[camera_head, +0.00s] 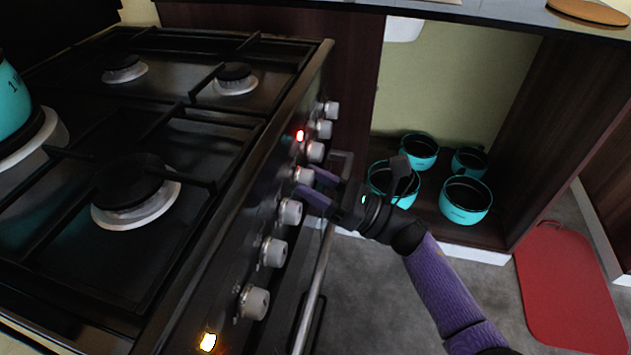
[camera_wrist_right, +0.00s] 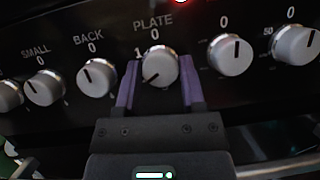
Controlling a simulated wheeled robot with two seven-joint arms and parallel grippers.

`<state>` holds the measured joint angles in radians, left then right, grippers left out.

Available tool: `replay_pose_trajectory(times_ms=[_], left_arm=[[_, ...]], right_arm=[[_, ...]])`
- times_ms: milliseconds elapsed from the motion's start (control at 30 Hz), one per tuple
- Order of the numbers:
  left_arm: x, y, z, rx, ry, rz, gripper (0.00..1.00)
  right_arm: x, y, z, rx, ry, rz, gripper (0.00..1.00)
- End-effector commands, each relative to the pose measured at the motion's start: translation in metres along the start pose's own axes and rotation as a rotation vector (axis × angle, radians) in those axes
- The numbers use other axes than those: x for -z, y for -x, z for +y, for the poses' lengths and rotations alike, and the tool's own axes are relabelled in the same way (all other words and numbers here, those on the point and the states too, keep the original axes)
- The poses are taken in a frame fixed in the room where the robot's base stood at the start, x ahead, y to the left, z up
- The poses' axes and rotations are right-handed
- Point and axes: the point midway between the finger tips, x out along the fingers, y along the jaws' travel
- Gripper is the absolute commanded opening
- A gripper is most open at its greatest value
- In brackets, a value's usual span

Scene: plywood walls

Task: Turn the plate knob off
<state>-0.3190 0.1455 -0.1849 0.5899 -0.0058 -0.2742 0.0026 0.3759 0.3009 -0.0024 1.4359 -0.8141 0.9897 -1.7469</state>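The plate knob (camera_wrist_right: 158,68) is grey, under the label "PLATE", in the middle of the wrist view. Its dark pointer line aims down and to the left, away from the 0 mark above it. In the head view it is the knob (camera_head: 303,175) at the tips of my right gripper. My right gripper (camera_head: 317,186) has purple fingers, one on each side of the knob. In the wrist view the right gripper (camera_wrist_right: 160,95) looks open, with narrow gaps beside the knob; contact cannot be made out. My left gripper is not in view.
A red light (camera_head: 299,135) glows on the panel. A long oven handle (camera_head: 314,285) runs below the knobs. Teal pots (camera_head: 465,200) stand in the open cabinet; a red mat (camera_head: 568,290) lies on the floor.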

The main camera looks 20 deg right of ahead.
Motion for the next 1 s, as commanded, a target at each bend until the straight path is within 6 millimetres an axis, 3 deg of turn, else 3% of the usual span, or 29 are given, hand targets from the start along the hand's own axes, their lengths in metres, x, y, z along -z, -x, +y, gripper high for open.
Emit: replay_pose_trajectory(times_ms=[33,200,233,633,1000], left_arm=[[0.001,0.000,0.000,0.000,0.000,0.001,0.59],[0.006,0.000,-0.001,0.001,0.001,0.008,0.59],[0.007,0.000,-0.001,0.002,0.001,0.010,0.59],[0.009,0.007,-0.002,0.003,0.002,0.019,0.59],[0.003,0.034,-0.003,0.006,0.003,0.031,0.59]], right_arm=[[0.000,0.000,0.000,0.000,0.000,0.000,0.39],[0.000,0.000,0.000,0.001,0.000,0.000,0.03],[0.000,0.000,0.000,0.001,-0.001,0.000,0.00],[-0.002,0.000,0.001,0.030,-0.070,0.003,0.00],[-0.005,-0.001,0.003,0.148,-0.351,0.018,0.00]])
